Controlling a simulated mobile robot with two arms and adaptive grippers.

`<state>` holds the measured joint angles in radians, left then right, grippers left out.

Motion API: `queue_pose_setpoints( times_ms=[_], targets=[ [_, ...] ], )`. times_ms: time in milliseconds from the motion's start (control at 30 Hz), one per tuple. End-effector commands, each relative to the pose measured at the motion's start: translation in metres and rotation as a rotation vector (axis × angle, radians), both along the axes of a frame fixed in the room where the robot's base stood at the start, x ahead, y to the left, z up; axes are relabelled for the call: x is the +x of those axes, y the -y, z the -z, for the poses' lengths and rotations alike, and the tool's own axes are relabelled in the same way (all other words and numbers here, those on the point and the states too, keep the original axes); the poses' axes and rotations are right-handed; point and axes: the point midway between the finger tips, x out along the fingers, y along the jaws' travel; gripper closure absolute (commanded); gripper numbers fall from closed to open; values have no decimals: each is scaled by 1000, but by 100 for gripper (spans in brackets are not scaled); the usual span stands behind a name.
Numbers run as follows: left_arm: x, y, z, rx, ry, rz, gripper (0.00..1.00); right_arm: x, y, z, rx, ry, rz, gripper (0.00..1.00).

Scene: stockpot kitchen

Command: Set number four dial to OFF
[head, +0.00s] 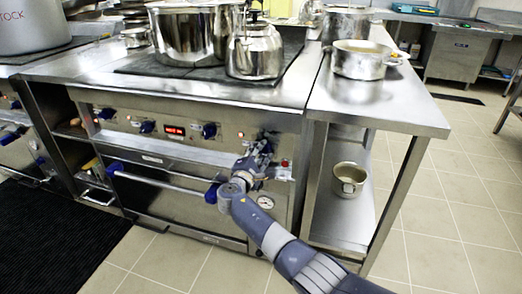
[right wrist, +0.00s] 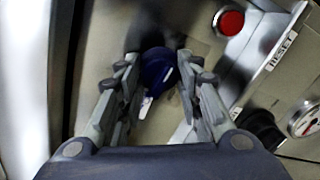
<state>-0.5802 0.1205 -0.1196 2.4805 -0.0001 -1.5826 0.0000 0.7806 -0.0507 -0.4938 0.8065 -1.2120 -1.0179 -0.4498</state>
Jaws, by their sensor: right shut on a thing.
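The number four dial is a blue knob (right wrist: 158,72), the rightmost on the stove's front panel. In the right wrist view it sits between the fingers of my right gripper (right wrist: 157,62), which is shut on it. A pale mark shows just below the knob; I cannot read its setting. In the head view my right gripper (head: 265,142) reaches the right end of the panel and mostly hides the dial. My left gripper is not in view.
Other blue dials (head: 208,130) and a red display (head: 174,130) line the panel. A red button (right wrist: 229,22) and a gauge (right wrist: 305,120) are close by. An oven handle (head: 165,183) runs below. A kettle (head: 255,50) and pots stand on top.

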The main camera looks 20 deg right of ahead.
Motion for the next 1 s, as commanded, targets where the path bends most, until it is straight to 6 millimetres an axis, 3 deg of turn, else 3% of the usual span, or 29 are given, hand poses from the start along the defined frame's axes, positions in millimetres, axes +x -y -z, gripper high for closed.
queue_pose_setpoints(
  times_ms=[300, 500, 1000],
  targets=[
    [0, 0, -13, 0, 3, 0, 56, 1, -1, -3, -252, -165, -1, 91],
    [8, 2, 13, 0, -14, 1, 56, 2, -1, -3, -409, -271, -2, 91],
    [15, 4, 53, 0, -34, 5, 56, 2, -1, -1, -802, -537, -1, 91]
  ],
)
